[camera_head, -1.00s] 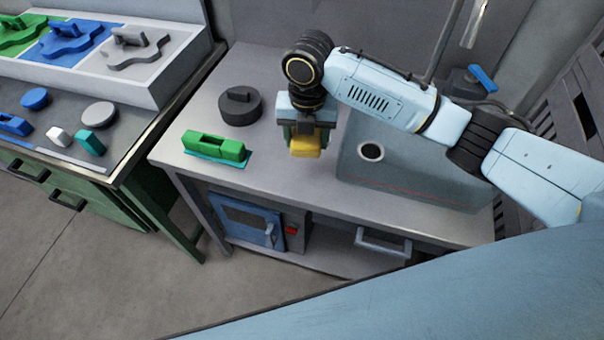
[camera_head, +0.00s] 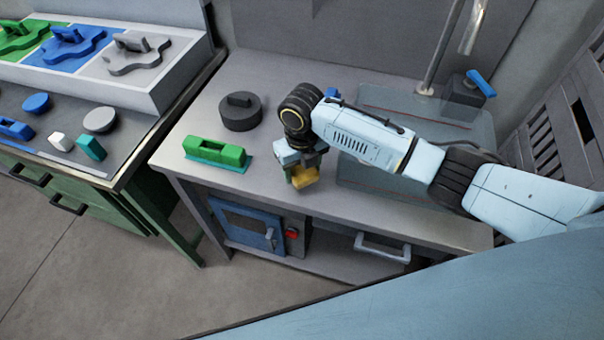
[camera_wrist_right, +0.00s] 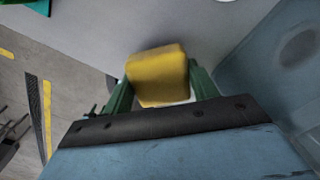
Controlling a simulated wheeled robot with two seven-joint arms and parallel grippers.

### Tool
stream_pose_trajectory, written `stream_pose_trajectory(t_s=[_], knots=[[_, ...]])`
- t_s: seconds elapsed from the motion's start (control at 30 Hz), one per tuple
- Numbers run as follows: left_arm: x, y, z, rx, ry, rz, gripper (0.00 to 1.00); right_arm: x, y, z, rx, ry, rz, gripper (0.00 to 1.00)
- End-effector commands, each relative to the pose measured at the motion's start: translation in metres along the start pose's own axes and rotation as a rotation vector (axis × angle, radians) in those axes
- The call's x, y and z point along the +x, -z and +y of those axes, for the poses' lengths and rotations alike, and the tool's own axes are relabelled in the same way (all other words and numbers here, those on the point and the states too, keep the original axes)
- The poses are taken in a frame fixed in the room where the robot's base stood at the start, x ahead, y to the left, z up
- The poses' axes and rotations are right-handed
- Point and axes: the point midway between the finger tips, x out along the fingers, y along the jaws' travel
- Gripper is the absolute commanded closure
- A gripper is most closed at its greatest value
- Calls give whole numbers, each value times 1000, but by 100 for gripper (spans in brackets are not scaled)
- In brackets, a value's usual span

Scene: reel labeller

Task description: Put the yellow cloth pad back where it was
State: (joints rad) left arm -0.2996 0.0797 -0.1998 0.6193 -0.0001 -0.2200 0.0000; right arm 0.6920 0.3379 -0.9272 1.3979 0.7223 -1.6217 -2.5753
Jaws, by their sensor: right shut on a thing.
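The yellow cloth pad (camera_head: 304,177) is a small yellow block in the jaws of my right gripper (camera_head: 300,172), near the front edge of the grey bench. In the right wrist view the pad (camera_wrist_right: 158,75) sits between the two green fingers of the right gripper (camera_wrist_right: 160,84), which are shut on it. I cannot tell whether the pad touches the bench top. A teal mat (camera_head: 248,164) shows under a green holder (camera_head: 215,152), to the left of the gripper. My left gripper is not in view.
A dark round weight (camera_head: 240,112) stands behind the green holder. A glassy translucent panel (camera_head: 440,115) is on the bench to the right, with a post (camera_head: 443,50) behind. The bench front (camera_head: 400,215) has a handle below. A side table with coloured parts is at left.

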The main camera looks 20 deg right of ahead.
Motion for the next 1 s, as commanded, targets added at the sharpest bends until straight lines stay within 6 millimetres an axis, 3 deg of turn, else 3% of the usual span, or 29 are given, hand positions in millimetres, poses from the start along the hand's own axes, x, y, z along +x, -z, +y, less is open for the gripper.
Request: stream_pose_trajectory(t_s=[0.17,0.53,0.57,0.7,1.0], knots=[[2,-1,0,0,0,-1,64,26,1,0,1,0,4,66],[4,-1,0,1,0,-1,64,30,1,0,0,0,1,66],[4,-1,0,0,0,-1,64,30,1,0,0,0,1,39],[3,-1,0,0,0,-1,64,29,1,0,1,0,2,21],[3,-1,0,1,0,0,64,28,1,0,0,0,1,20]])
